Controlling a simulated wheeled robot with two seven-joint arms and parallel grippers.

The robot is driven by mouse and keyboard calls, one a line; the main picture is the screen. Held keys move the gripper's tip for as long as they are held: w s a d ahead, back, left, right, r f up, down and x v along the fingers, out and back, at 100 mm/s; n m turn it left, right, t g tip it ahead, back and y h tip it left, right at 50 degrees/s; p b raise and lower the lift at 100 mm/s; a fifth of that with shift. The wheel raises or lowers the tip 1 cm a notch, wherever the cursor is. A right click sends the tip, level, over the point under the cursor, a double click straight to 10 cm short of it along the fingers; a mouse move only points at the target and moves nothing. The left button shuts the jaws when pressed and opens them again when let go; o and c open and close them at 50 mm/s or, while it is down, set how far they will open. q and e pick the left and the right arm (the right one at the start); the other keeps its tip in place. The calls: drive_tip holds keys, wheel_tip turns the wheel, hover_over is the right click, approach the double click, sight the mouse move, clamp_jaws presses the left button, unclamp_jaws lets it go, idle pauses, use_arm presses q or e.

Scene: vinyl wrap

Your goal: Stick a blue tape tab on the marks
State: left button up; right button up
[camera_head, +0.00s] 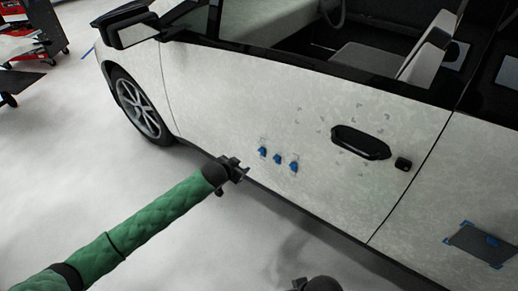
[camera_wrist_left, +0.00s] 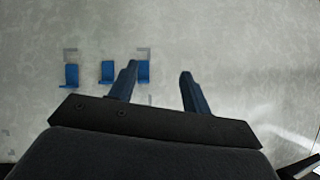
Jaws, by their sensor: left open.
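Three blue tape tabs stand in a short row on the pale car door (camera_head: 215,100): a left one (camera_head: 262,152), a middle one (camera_head: 277,158) and a right one (camera_head: 293,166). Small grey marks (camera_head: 320,120) lie on the door around the black handle. My left gripper (camera_head: 240,168) is just left of and below the tabs. In the left wrist view its two fingers (camera_wrist_left: 160,82) are apart, with nothing seen between them; the left finger partly overlaps the rightmost tab (camera_wrist_left: 144,70). A dark part at the bottom edge (camera_head: 318,284) may be my right gripper; its fingers are unclear.
The black door handle (camera_head: 361,142) sticks out right of the tabs. A grey patch (camera_head: 482,243) with blue tape at its corners is on the rear panel. Red equipment (camera_head: 20,70) stands at the far left.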

sight(260, 151)
use_arm(q)
drive_tip(key=w+d+h, duration=0.1)
drive_tip(key=w+d, duration=0.2)
drive_tip(key=w+d+n+t+h+p, duration=0.1)
drive_tip(key=w+d, duration=0.3)
drive_tip(key=shift+r+h, duration=0.2)
drive_tip(key=shift+h, duration=0.2)
drive_tip(key=shift+w+d+f, duration=0.1)
drive_tip(key=shift+w+d, duration=0.1)
drive_tip(key=shift+d, duration=0.05)
use_arm(e)
drive_tip(key=shift+w+d+r, duration=0.4)
drive_tip(key=shift+d+r, duration=0.2)
drive_tip(key=shift+r, duration=0.15)
